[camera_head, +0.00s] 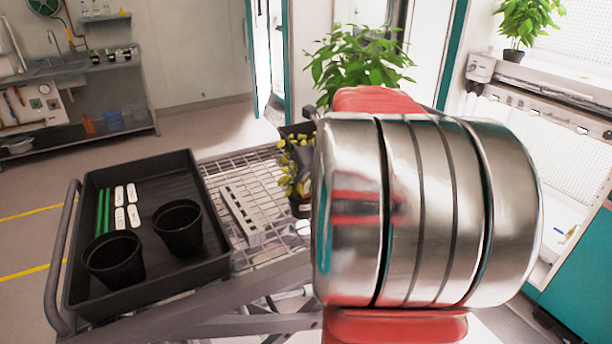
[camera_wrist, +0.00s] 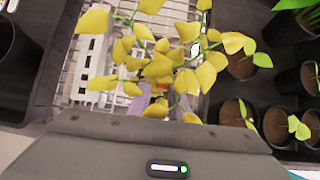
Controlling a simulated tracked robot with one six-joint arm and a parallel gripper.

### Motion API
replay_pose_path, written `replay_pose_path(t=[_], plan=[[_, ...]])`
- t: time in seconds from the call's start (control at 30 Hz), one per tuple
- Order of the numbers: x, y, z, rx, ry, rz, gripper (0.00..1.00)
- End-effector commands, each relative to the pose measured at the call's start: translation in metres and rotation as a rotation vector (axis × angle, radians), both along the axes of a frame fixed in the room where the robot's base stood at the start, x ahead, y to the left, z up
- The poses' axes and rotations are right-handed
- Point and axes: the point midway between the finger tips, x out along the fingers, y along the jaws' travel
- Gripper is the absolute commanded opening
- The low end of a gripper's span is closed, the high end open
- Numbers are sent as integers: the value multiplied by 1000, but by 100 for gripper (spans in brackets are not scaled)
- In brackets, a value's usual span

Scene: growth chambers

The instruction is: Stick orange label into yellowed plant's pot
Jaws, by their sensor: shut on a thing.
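The yellowed plant (camera_head: 287,160) stands on the wire-mesh cart top, partly hidden behind my arm in the head view. Its dark pot (camera_head: 299,207) shows only at its left side. In the wrist view the yellow leaves (camera_wrist: 150,55) spread in front of my gripper (camera_wrist: 157,98) and hide much of it. My gripper is shut on the orange label (camera_wrist: 156,81), of which only a small orange patch shows among the leaves. The label's lower end, and whether it touches the soil, are hidden.
A black tray (camera_head: 80,270) with two empty black pots, green stakes and white labels lies at left. A pale slotted rack (camera_head: 243,213) stands between tray and plant. Potted green seedlings (camera_wrist: 237,112) sit in a dark tray close on the right in the wrist view.

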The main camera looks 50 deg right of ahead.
Motion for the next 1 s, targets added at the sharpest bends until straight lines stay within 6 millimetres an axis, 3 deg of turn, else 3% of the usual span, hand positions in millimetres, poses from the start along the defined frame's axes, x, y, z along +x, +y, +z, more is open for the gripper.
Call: replay_pose_path(t=[1.0], plan=[[0, 0, -11, -1, 0, 0, 2]])
